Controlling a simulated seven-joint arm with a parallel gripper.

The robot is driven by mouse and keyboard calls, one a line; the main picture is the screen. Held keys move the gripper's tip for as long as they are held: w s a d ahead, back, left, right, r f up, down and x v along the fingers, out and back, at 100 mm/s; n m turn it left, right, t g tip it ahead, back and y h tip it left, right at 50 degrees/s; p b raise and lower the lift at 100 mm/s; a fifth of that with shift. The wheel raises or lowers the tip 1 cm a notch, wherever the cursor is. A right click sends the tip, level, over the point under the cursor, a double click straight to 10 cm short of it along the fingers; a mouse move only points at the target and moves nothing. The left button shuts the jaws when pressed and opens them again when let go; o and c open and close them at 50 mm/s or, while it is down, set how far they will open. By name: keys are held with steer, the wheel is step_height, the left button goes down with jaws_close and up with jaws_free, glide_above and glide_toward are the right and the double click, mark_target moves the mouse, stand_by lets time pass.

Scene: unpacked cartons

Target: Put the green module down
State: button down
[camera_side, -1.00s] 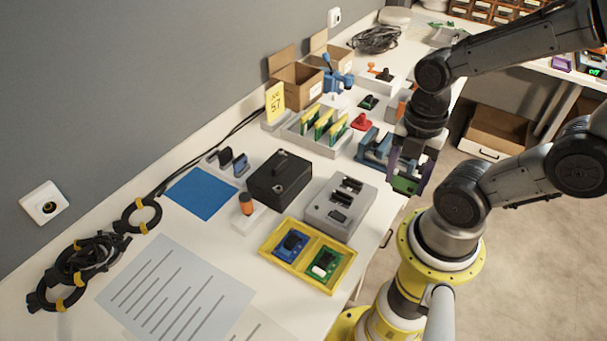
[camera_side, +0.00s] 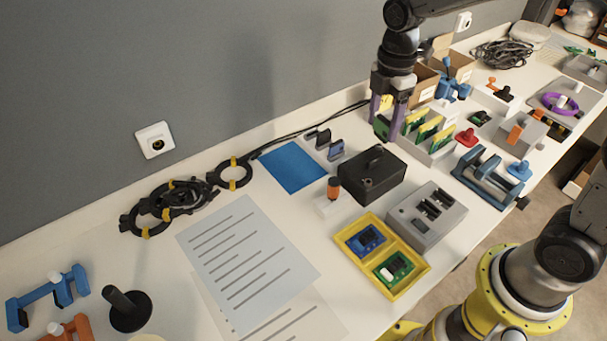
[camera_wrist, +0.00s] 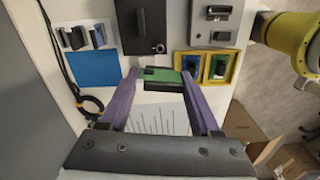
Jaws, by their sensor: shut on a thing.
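My gripper (camera_side: 385,122), with purple fingers, is shut on a green module (camera_wrist: 160,79) with a dark part. In the side view the module shows as a small green patch (camera_side: 381,126) between the fingers. It is held near the left end of the rack of green and yellow cards (camera_side: 428,128). Its gap to the surface below cannot be told.
A blue mat (camera_side: 292,168) lies on the white bench, left of a black box (camera_side: 372,177). A yellow tray (camera_side: 363,269) holds a blue and a green board, beside a grey box (camera_side: 427,217). Black cable rings (camera_side: 170,205) lie near the wall. Lined sheets (camera_side: 246,262) cover the front.

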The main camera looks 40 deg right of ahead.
steer(key=shift+n, duration=0.8)
steer(key=w+a+f, duration=0.2)
steer(key=w+f, duration=0.3)
steer(key=w+a+f, duration=0.3)
steer(key=w+f, duration=0.3)
steer(key=w+a+f, duration=0.3)
steer(key=w+f, duration=0.2)
steer(key=shift+w+a+f, duration=0.15)
steer(key=shift+w+a, duration=0.05)
steer(key=shift+w, duration=0.05)
steer(key=shift+w+f, duration=0.15)
steer(key=shift+f, duration=1.55)
steer(key=shift+f, duration=0.3)
steer(key=shift+f, duration=0.1)
steer(key=shift+c, duration=0.5)
jaws_free()
